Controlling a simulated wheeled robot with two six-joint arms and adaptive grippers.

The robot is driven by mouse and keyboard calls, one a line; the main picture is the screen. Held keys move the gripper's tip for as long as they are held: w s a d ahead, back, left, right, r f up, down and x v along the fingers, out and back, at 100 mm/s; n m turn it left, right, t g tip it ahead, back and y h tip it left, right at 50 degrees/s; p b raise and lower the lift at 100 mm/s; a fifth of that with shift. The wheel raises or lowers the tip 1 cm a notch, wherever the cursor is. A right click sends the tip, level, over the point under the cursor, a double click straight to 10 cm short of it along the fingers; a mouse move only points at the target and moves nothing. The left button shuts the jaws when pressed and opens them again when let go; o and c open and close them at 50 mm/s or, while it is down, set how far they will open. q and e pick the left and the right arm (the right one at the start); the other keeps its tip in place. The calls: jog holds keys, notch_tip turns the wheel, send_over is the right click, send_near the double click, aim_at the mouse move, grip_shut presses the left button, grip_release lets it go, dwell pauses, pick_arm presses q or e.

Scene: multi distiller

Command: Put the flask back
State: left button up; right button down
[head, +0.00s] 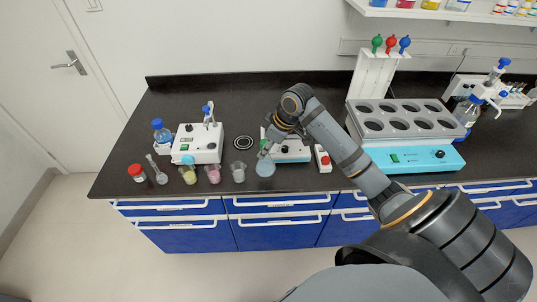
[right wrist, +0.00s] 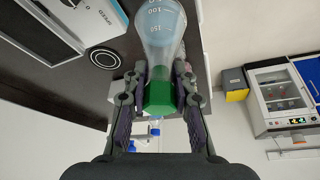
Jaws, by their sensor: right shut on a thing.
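The flask is clear glass with pale blue liquid and a green cap. It fills the upper middle of the right wrist view (right wrist: 160,28), and in the head view it shows near the front edge of the bench (head: 265,167). My right gripper (head: 264,150) is shut on its green cap (right wrist: 159,92), with one finger on each side. I cannot tell whether the flask's base touches the bench. My left gripper is not in view.
A white stirrer (head: 198,143) stands left, with several small vessels in front of it. A flat black ring (head: 243,142) lies left of the flask. Another white device (head: 291,151) is partly behind my arm. A large blue heating unit (head: 415,155) stands right.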

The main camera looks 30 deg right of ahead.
aim_at(268, 156)
jog(key=shift+w+d+f, duration=0.4)
jog(key=shift+d+f, duration=0.2)
jog(key=shift+f, duration=0.2)
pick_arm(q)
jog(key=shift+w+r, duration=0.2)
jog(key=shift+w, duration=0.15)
pick_arm(e)
jog(key=shift+d+f, duration=0.15)
jog(key=shift+f, duration=0.05)
jog(key=shift+d+f+p, duration=0.1)
jog(key=shift+f+p, duration=0.2)
jog(key=shift+f, duration=0.05)
notch_tip(268, 156, down, 2)
jog(key=shift+f+p, duration=0.25)
jog(key=shift+p, duration=0.25)
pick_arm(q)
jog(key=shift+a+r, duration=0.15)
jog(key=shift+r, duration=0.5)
pick_arm(e)
jog(key=shift+f, duration=0.15)
jog(key=c, duration=1.1)
grip_release()
jog(key=shift+f, duration=0.1)
pick_arm(q)
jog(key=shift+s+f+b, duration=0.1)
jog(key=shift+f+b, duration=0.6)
jog(key=shift+b, duration=0.1)
pick_arm(e)
jog(key=shift+v, duration=6.15)
